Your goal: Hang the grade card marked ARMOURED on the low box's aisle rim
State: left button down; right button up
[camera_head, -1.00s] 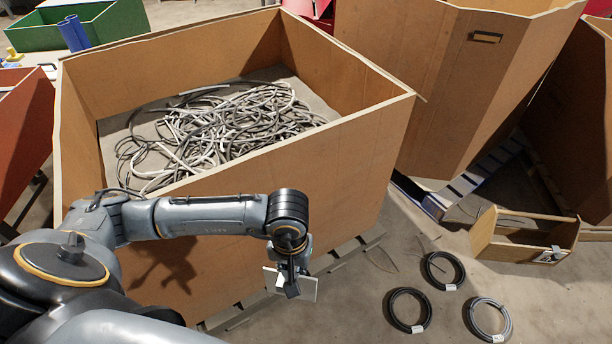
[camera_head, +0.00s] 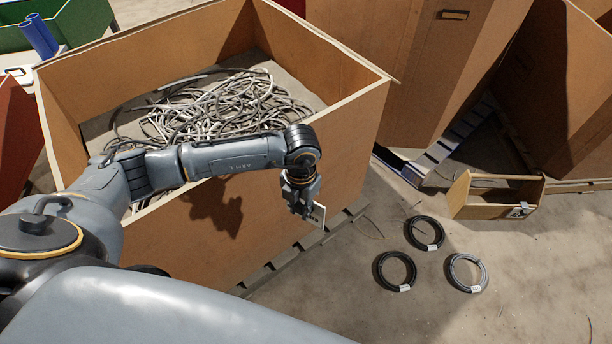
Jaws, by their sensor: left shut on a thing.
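My left gripper (camera_head: 306,207) is shut on a white card (camera_head: 319,215) and holds it just outside the near right wall of a big brown box. The card is mostly hidden behind the fingers, and its marking cannot be read. The brown box (camera_head: 352,118) is open on top and holds a tangle of grey cables (camera_head: 215,108). The gripper hangs below the level of the box's rim, over the floor side. My right gripper is not in view.
Three cable coils, two black (camera_head: 381,283) (camera_head: 440,236) and one grey (camera_head: 452,270), lie tagged on the floor at right. A small wooden tote (camera_head: 490,211) stands behind them. Taller brown boxes (camera_head: 440,75) stand at the back right. A pallet edge (camera_head: 290,258) juts out under the cable box.

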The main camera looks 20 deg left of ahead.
pick_arm(q)
jog(key=w+r+n, duration=0.1)
jog(key=n, duration=0.1)
jog(key=r+n+p, duration=0.1)
jog(key=n, duration=0.2)
jog(key=w+n+p, duration=0.1)
jog(key=n, duration=0.2)
jog(key=shift+w+a+r, duration=0.1)
jog(key=shift+w+r, duration=0.2)
jog(key=shift+r, duration=0.1)
jog(key=n, duration=0.2)
jog(key=w+n+p, duration=0.1)
jog(key=shift+r+n, duration=0.4)
jog(key=shift+w+a+r+n+h+p, duration=0.1)
jog(key=shift+w+n+h+p, duration=0.1)
jog(key=shift+n, duration=0.35)
jog(key=shift+w+n+h+p, duration=0.1)
jog(key=shift+n+p, duration=0.05)
jog(key=shift+n, duration=0.4)
jog(key=w+a+f+b, duration=0.1)
jog(key=w+a+b, duration=0.2)
jog(key=a, duration=0.3)
jog(key=w+a+f+b, duration=0.1)
jog(key=w+a+b, duration=0.2)
jog(key=a, duration=0.3)
jog(key=shift+w+a+f+b, duration=0.15)
jog(key=shift+w+f+b, duration=0.25)
jog(key=shift+b, duration=0.35)
jog(key=shift+s, duration=0.1)
